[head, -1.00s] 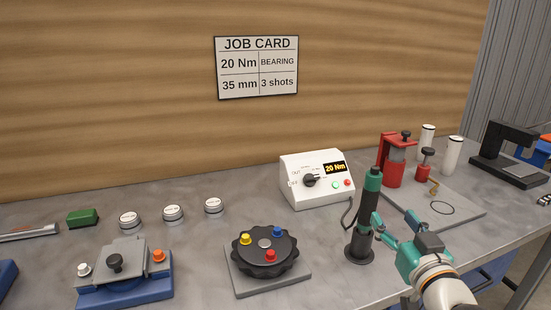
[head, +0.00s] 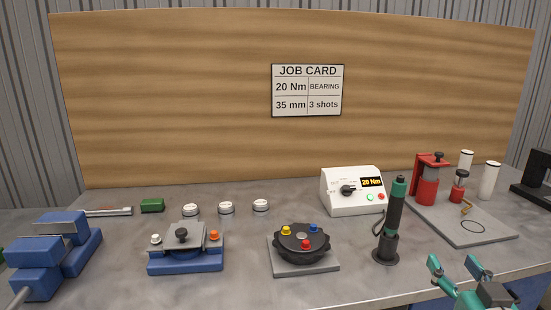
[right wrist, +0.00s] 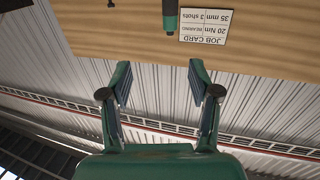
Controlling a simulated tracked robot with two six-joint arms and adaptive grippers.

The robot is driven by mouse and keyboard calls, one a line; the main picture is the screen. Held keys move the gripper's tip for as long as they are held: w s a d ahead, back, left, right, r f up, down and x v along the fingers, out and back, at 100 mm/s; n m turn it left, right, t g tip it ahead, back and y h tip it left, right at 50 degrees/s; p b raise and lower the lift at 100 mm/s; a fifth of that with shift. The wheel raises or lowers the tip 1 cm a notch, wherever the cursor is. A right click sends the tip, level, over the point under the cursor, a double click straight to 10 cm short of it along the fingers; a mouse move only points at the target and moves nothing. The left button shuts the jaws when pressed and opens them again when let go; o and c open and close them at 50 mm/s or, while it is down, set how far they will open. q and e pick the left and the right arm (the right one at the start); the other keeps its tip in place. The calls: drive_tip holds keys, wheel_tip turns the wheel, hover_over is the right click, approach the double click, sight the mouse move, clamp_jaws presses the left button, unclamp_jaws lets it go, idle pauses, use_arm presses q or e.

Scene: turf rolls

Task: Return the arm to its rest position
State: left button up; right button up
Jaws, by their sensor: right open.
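My right gripper (head: 456,266) is at the lower right of the head view, in front of the bench's front edge. Its two green-tipped fingers are apart with nothing between them. In the right wrist view the right gripper (right wrist: 160,85) is also open and empty, with the wooden board and corrugated wall beyond it. The green and black screwdriver (head: 395,215) stands upright in its dark round holder (head: 386,255), left of the gripper and apart from it. The screwdriver's green end also shows at the top of the right wrist view (right wrist: 170,20). My left gripper is out of view.
A white controller (head: 352,205) reading 20 Nm stands behind the screwdriver. A black knobbed disc (head: 301,245), a blue-based fixture (head: 185,262) and a blue vise (head: 40,268) line the bench leftward.

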drive_tip(key=w+a+f+n+g+y+p, duration=0.15)
drive_tip(key=a+f+g, duration=0.35)
drive_tip(key=f, duration=0.9)
drive_tip(key=a+f+g+y+p, duration=0.25)
drive_tip(key=a+f, duration=0.35)
drive_tip(key=f, duration=0.8)
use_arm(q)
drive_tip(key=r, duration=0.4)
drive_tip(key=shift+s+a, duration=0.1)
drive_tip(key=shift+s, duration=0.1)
use_arm(e)
drive_tip(key=s+a+f+g+y, duration=0.1)
drive_tip(key=s+a+f+g, duration=0.4)
drive_tip(key=s+f, duration=0.4)
drive_tip(key=s+a+f+m+g+y, duration=0.1)
drive_tip(key=s+a+f+g+y, duration=0.1)
drive_tip(key=s+a+f+g, duration=0.2)
drive_tip(key=s+a+f, duration=0.2)
drive_tip(key=s+f, duration=0.2)
drive_tip(key=s, duration=0.1)
drive_tip(key=shift+s+f+g, duration=0.3)
drive_tip(key=shift+f+g, duration=0.05)
drive_tip(key=shift+d+m, duration=0.15)
drive_tip(key=shift+m, duration=0.1)
drive_tip(key=shift+c, duration=0.2)
